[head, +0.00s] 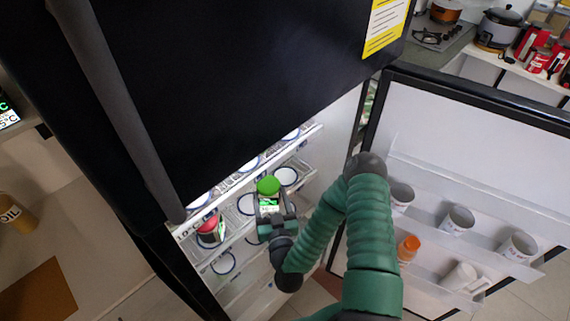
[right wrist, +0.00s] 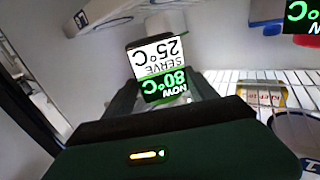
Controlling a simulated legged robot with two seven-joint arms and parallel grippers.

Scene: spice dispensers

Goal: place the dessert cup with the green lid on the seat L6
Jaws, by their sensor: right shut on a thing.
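The dessert cup with the green lid (head: 268,187) is inside the open fridge, upright or nearly so. My right gripper (head: 272,215) is shut on it from the front. In the right wrist view the cup's label (right wrist: 158,65) fills the space between the fingers (right wrist: 165,95) and reads "SERVE 25°C" and "NOW 80°C". Blue-ringed round seats (head: 286,176) lie on the fridge shelves around the cup. I cannot read which of them is L6. Whether the cup touches a shelf cannot be told. My left gripper is not in view.
A red-lidded cup (head: 209,231) stands at left on a fridge shelf. The black upper door (head: 230,70) overhangs the shelves. The open lower door (head: 470,150) at right holds several white cups (head: 458,219) and an orange-capped bottle (head: 408,248). A wire shelf (right wrist: 285,78) lies right of the gripper.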

